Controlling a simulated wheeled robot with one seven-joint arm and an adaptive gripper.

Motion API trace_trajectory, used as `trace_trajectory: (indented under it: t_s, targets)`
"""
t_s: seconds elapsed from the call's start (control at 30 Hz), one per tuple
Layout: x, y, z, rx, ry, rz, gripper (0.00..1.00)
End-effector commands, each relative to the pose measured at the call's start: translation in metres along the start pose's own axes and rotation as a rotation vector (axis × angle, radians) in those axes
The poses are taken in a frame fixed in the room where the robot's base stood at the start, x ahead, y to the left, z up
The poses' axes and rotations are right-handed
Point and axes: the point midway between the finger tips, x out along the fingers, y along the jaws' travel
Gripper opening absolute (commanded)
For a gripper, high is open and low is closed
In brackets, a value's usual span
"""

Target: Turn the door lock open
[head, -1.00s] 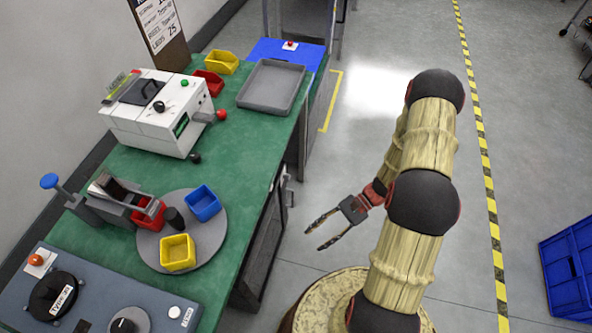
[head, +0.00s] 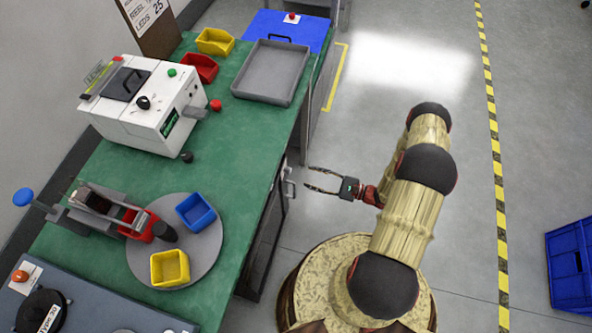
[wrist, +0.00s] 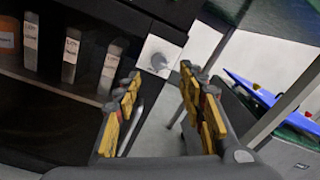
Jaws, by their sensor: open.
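The door lock appears in the wrist view as a grey round knob (wrist: 158,61) on a white square plate, at the edge of a dark cabinet. In the head view, small metal fittings (head: 290,187) stick out from the dark cabinet front under the green bench; I cannot tell which is the lock. My gripper (head: 308,179) is open and empty, pointing left at these fittings, with a small gap. In the wrist view its yellow-padded fingers (wrist: 160,80) stand apart, with the knob beyond and between their tips, not touched.
The wrist view shows a shelf with several labelled grey items (wrist: 72,58) in the dark cabinet. The green bench (head: 240,125) runs along the left. A grey tray (head: 236,93) lies on it. The floor (head: 420,75) ahead is clear; a blue crate (head: 572,268) stands right.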

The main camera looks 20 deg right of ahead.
Motion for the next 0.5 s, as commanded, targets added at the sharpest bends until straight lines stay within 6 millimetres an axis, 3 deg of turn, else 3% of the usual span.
trace_trajectory:
  t_s: [0.5]
  targets:
    - [0.066, 0.002, 0.000, 0.002, -0.001, 0.005, 0.40]
